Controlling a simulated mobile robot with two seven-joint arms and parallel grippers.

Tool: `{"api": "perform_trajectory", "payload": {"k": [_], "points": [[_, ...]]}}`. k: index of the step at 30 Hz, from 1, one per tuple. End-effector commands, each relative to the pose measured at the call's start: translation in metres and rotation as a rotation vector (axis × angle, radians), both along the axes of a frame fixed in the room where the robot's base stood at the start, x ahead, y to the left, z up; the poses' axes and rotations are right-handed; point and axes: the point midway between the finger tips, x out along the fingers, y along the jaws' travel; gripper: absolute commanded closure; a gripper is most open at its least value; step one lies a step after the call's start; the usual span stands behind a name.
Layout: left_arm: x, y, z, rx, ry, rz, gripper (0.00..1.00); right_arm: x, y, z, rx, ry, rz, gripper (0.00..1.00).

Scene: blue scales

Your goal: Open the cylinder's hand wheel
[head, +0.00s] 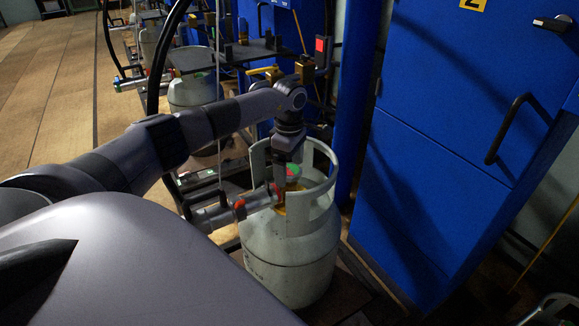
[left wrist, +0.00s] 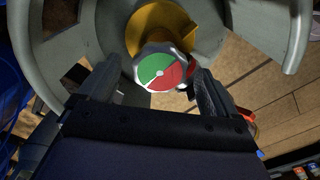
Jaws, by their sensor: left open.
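The grey-white gas cylinder (head: 291,250) stands upright on a dark platform, with a collar around its top. Its hand wheel (head: 292,172) is inside the collar and shows green from the head. In the left wrist view the hand wheel (left wrist: 161,72) has a half green, half red face with a silver rim, above a yellow-brass valve (left wrist: 165,22). My left gripper (head: 284,185) reaches down into the collar. In the left wrist view its two fingers (left wrist: 155,90) are apart, one on each side of the wheel's near part; I cannot tell whether they touch it. My right gripper is not in view.
A hose coupling with a red part (head: 240,208) sits at the cylinder's left. A blue cabinet (head: 440,130) with a black handle (head: 505,130) stands close on the right. Another cylinder (head: 194,92) stands behind. The collar (left wrist: 297,35) encloses the wheel closely.

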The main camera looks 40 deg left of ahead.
Motion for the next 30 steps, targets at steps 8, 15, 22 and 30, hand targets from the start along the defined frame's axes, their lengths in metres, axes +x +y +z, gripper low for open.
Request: {"api": "perform_trajectory", "payload": {"k": [8, 15, 22, 30], "points": [[0.000, 0.000, 0.000, 0.000, -0.001, 0.000, 0.24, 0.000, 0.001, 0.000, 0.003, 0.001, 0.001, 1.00], [0.000, 0.000, 0.000, 0.000, -0.001, 0.000, 0.64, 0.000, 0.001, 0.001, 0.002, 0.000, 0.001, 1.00], [0.000, 0.000, 0.001, 0.000, -0.001, 0.035, 0.64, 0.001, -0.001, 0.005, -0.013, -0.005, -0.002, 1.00], [0.000, 0.000, 0.004, 0.000, -0.001, 0.193, 0.64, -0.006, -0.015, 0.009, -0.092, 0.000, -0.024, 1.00]]}}
